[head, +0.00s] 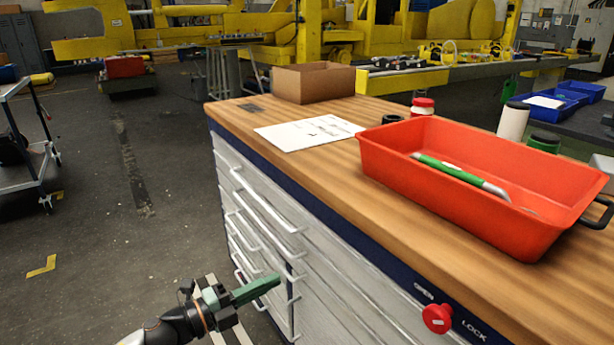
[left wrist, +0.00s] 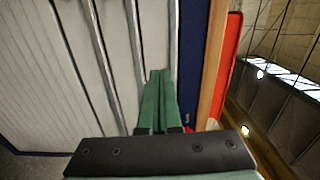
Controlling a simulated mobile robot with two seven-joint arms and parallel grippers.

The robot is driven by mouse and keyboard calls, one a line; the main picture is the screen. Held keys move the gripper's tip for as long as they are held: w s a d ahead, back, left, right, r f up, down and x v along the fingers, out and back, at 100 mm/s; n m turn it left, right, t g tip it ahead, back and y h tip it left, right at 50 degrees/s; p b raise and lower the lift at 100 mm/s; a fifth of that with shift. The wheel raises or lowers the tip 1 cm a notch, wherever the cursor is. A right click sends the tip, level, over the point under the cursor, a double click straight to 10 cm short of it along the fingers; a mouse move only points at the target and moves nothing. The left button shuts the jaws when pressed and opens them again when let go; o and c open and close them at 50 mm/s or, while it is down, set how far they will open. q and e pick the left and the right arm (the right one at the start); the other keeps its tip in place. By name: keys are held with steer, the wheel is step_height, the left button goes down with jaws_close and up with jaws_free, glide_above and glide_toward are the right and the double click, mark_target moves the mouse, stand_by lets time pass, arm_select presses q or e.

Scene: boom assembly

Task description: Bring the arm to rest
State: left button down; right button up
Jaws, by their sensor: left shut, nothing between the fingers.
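My left gripper (head: 270,282) is low at the bottom of the head view, in front of the drawer cabinet (head: 300,250). Its green fingers are closed together and hold nothing. In the left wrist view the shut fingers (left wrist: 160,78) point along the white drawer fronts and their handles. I cannot tell whether they touch a handle. My right gripper does not show in either view.
A red tray (head: 400,178) with a green and white tool (head: 460,175) stands on the wooden worktop (head: 340,175). A cardboard box (head: 313,82) and a paper sheet (head: 285,134) lie farther back. A red lock knob (head: 437,318) sticks out.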

arm_select(q)
steer(key=s+a+f+n+g+y, duration=0.3)
steer(key=s+f+n+y, duration=0.8)
steer(key=s+f+n, duration=1.3)
steer(key=s+a+r+n+t+y+p, duration=0.1)
steer(key=a+r+n+p, duration=0.1)
steer(key=r+p, duration=0.9)
steer(key=a+p, duration=0.1)
steer(key=p, duration=0.1)
steer(key=shift+s+a+r+p, duration=0.3)
steer(key=shift+a+r+p, duration=0.05)
steer(key=shift+a, duration=0.05)
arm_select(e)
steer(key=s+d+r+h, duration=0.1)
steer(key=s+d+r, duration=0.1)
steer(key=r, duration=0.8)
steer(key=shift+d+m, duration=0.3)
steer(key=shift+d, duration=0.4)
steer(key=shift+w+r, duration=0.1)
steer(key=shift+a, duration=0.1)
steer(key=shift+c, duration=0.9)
